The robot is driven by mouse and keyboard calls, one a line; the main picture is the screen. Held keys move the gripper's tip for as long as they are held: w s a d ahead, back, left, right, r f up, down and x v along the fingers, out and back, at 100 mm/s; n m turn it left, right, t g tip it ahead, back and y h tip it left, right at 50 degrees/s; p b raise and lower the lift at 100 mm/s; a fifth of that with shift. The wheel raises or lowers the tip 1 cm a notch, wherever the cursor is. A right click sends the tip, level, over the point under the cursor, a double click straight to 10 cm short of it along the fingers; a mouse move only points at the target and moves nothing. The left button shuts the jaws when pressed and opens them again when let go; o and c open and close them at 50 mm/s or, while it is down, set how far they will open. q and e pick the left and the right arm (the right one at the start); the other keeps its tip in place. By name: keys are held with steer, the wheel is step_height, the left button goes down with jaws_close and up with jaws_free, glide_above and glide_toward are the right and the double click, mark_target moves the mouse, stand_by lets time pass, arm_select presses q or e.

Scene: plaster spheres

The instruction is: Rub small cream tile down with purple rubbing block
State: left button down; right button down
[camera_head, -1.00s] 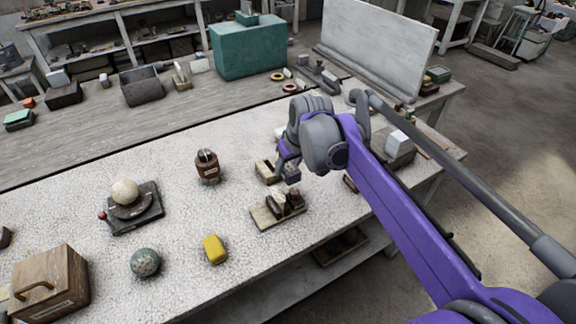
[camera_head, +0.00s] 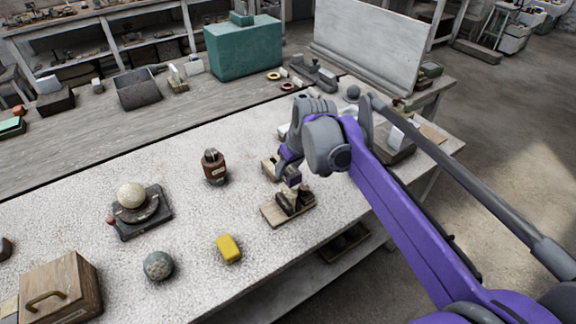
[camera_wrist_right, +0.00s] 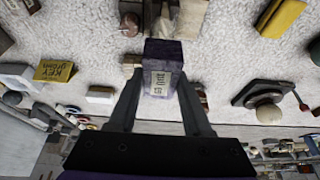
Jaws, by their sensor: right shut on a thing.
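My right gripper (camera_head: 289,163) is shut on the purple rubbing block (camera_head: 292,178), low over the speckled table. In the right wrist view the block (camera_wrist_right: 164,70), with a pale label, sits between the two fingers of the gripper (camera_wrist_right: 158,88). A pale tan piece (camera_head: 270,168) lies just left of the gripper. A small cream piece (camera_wrist_right: 100,94) lies on the table in the wrist view; I cannot tell which pale piece is the cream tile. Contact under the block is hidden. My left gripper is out of view.
A wooden board with dark pieces (camera_head: 273,212) lies just in front of the block. A brown jar (camera_head: 214,168), a yellow block (camera_head: 228,249), a green-grey sphere (camera_head: 158,265) and a pale sphere on a dark stand (camera_head: 131,195) are to the left. Speckled table between them is clear.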

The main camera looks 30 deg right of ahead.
mark_target(288, 191)
step_height(288, 191, down, 3)
steer(key=shift+r+b, duration=0.2)
steer(key=shift+b, duration=0.6)
steer(key=shift+f+b, duration=0.55)
steer(key=shift+f, duration=0.55)
steer(key=shift+f, duration=0.2)
